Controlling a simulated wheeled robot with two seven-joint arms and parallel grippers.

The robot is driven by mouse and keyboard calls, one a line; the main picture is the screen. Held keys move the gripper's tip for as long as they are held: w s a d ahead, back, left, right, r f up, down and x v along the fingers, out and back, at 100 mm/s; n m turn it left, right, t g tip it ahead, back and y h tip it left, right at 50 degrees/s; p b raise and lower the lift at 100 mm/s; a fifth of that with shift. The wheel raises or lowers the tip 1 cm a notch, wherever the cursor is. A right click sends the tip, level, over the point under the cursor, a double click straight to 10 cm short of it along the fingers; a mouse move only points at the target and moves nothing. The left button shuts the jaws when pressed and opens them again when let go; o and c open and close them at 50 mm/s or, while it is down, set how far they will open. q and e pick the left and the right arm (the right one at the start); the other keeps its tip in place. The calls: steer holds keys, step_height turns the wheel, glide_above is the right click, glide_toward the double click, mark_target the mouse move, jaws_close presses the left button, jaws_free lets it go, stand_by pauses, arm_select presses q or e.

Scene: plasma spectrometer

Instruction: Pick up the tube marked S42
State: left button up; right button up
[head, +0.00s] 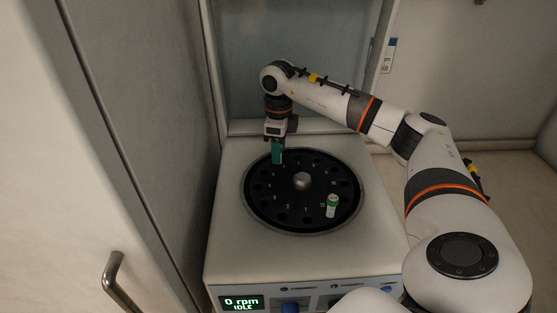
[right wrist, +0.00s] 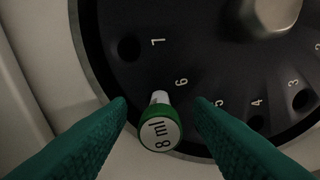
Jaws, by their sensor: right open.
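My right gripper (head: 277,158) hangs over the far left part of the black rotor (head: 305,222) in the head view. In the right wrist view its two teal fingers (right wrist: 161,102) are open, one on each side of a tube with a green cap (right wrist: 160,130). The head view does not clearly show this tube at the gripper. Another green-capped white tube (head: 332,205) stands at the rotor's front right near the number 12. I cannot read S42 on either tube. My left gripper is out of view.
The rotor has a silver central knob (head: 302,181) and several empty numbered holes. It sits in a white machine (head: 240,262) whose display (head: 241,303) reads "0 rpm IDLE". A raised lid (head: 290,60) stands behind. A cabinet door with a metal handle (head: 113,282) is at left.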

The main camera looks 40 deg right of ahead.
jaws_close()
stand_by(0.5)
